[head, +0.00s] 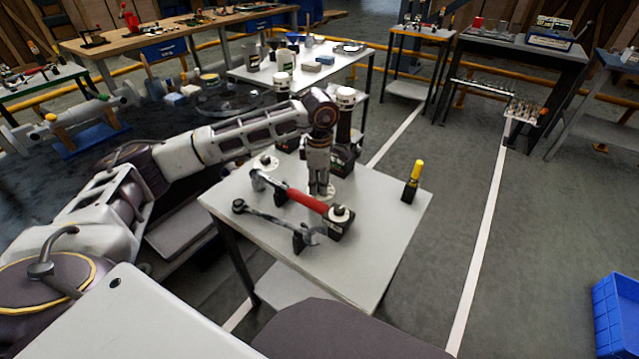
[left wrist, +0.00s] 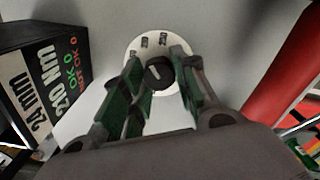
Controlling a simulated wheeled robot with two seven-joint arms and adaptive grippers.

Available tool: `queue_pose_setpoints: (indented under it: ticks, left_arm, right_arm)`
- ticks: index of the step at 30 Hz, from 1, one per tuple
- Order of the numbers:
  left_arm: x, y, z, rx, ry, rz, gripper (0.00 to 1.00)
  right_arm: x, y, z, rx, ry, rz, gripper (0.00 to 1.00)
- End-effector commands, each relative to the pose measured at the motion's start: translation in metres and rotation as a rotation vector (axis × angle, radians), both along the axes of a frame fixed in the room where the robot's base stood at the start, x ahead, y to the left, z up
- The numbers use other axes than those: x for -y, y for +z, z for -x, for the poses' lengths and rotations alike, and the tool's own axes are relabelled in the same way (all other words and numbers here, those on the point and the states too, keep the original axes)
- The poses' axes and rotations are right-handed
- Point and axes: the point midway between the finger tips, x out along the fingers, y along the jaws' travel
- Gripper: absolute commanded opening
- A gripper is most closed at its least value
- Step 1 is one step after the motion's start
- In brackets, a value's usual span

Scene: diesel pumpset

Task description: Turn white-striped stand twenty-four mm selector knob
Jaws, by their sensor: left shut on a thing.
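In the left wrist view, the black selector knob (left wrist: 156,74) with a short white stripe sits on a round white dial (left wrist: 150,42) with printed numbers. My left gripper (left wrist: 160,84) points down at the dial with its green-padded fingers on both sides of the knob, shut on it. In the head view, my left gripper (head: 320,186) reaches down to the small table, over the white dial, and hides the knob. A black box (left wrist: 42,82) beside the dial reads 24 mm, 210 Nm, OK 0. My right gripper is not in view.
A red-handled torque wrench (head: 306,200) lies close beside the gripper on the table (head: 375,225). A grey wrench (head: 268,219) lies nearer the front. A yellow-and-black marker (head: 413,181) stands at the right edge. A blue crate (head: 616,316) is on the floor at right.

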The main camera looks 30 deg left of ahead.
Motion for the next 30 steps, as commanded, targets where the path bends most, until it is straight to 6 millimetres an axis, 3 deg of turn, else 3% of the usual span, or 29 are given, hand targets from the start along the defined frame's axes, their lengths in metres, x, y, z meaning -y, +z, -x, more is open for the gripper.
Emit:
queue_pose_setpoints:
  ticks: [17, 18, 22, 30]
  left_arm:
    - [-0.0005, 0.0013, -0.0010, 0.003, -0.037, 0.000, 0.05]
    - [-0.0005, 0.0013, -0.0010, 0.003, -0.037, 0.000, 0.33]
    - [-0.0004, 0.0010, -0.0008, 0.002, -0.037, 0.000, 0.50]
    - [-0.0001, 0.0004, -0.0004, 0.001, -0.037, 0.000, 0.51]
  right_arm:
    - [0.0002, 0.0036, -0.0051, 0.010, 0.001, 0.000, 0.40]
    - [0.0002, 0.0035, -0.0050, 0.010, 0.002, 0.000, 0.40]
    - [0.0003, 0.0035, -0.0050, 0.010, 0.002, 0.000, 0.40]
    - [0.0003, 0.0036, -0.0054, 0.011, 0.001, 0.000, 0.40]
